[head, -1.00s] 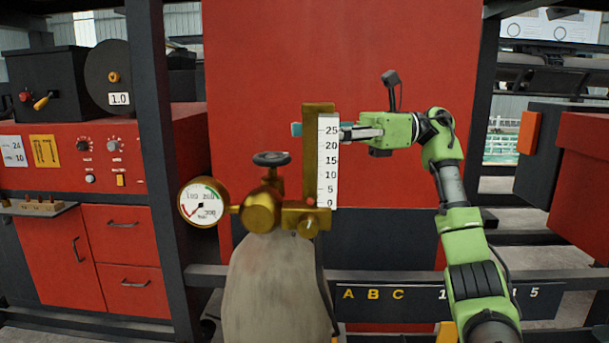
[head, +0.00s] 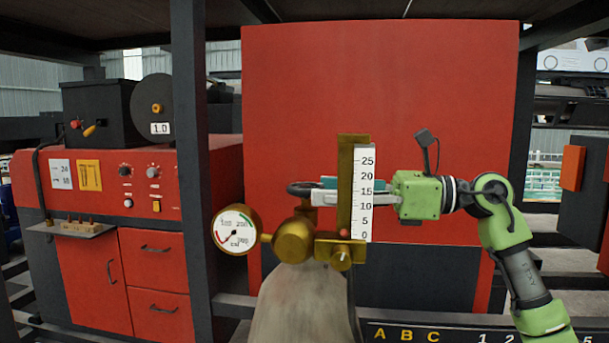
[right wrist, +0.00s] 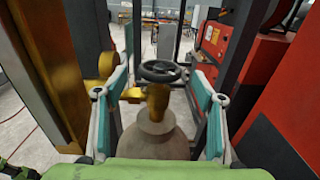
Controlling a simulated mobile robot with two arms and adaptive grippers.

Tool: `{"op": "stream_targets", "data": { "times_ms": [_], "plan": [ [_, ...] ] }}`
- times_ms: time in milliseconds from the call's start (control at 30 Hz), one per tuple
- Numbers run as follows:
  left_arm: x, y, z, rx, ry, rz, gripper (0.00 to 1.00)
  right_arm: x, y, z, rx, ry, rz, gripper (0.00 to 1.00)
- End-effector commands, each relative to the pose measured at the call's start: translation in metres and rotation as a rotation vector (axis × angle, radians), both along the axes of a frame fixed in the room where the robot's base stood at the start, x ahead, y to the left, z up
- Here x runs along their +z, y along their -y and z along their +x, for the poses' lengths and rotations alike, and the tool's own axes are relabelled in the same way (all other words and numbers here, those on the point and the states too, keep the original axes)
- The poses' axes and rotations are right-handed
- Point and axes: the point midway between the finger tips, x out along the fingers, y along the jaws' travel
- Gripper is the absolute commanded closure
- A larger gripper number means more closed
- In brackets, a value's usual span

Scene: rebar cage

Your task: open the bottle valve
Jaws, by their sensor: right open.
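The gas bottle (head: 300,310) stands upright at the lower centre of the head view, with a brass valve body (head: 292,242) on top. Its dark handwheel (head: 298,188) is partly hidden by my right gripper in the head view. My right gripper (head: 326,190) is open and level with the handwheel, its fingers passing behind the scale. In the right wrist view the handwheel (right wrist: 160,71) lies ahead, between the two teal-padded fingers. I see no contact, and cannot tell whether the pads overlap the rim. My left gripper is not in view.
A round gauge (head: 236,231) sits left of the valve. A brass flowmeter with a white scale (head: 363,195) stands between the camera and my right fingers. A red panel (head: 380,85) is behind. A red cabinet (head: 95,180) stands at left beside a dark post (head: 190,150).

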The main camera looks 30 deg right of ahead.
Motion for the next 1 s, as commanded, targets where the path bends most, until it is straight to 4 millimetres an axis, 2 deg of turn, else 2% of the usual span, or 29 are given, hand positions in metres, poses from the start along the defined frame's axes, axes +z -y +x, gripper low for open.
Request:
{"op": "stream_targets", "data": {
  "times_ms": [33,233,667,800,833,1000],
  "plan": [
    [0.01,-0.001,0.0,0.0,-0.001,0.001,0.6,0.005,-0.008,0.006,0.003,0.0,0.003,0.37],
    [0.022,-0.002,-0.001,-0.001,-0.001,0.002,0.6,0.003,-0.03,0.024,0.002,-0.001,0.002,0.37],
    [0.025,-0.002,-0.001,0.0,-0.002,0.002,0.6,0.0,-0.038,0.031,-0.001,-0.001,0.001,0.37],
    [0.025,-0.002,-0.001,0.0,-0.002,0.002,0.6,0.0,-0.037,0.031,-0.001,-0.001,0.001,0.71],
    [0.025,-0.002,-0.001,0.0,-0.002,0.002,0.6,0.0,-0.037,0.03,-0.001,-0.001,0.001,0.76],
    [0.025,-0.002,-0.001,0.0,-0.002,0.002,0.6,0.0,-0.037,0.031,0.0,-0.001,0.001,0.76]
  ]
}}
